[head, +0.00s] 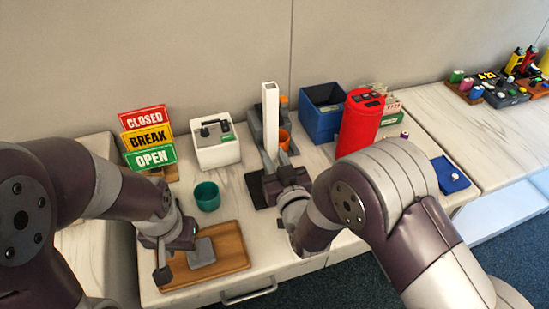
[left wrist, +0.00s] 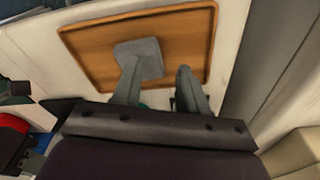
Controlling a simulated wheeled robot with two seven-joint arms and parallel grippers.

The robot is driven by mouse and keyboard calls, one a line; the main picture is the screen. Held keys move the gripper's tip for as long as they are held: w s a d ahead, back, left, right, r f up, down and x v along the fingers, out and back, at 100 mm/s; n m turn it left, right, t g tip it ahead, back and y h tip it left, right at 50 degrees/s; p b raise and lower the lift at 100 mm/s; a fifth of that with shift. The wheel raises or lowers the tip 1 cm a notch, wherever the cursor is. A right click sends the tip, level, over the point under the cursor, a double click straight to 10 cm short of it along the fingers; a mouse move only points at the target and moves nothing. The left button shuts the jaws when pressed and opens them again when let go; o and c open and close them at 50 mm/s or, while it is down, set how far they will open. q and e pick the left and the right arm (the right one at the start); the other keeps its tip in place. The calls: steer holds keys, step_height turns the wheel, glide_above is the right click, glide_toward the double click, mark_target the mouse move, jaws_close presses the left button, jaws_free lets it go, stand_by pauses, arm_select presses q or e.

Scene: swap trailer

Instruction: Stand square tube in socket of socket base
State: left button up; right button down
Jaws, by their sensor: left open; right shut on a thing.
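The white square tube (head: 270,118) stands upright in the head view. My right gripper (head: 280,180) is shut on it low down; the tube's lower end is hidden. A grey square piece (head: 201,252), which looks like the socket base, is on the wooden tray (head: 232,235) at the front. It also shows in the left wrist view (left wrist: 140,52); I cannot make out a socket opening. My left gripper (head: 178,262) is open over the tray, one finger beside or against the grey piece. In the left wrist view the fingers (left wrist: 160,85) are apart; I cannot tell whether they touch it.
A teal cup (head: 207,196) stands behind the tray. A white box (head: 215,145), stacked signs (head: 148,138), a blue bin (head: 322,112) and a red canister (head: 360,125) stand along the back. A dark mat (head: 255,188) lies beneath my right gripper.

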arm_select(q)
steer(key=shift+f, duration=0.1)
stand_by(0.3)
steer(key=shift+f+b, duration=0.3)
arm_select(e)
steer(key=shift+f, duration=0.35)
steer(key=shift+c, duration=1.2)
jaws_free()
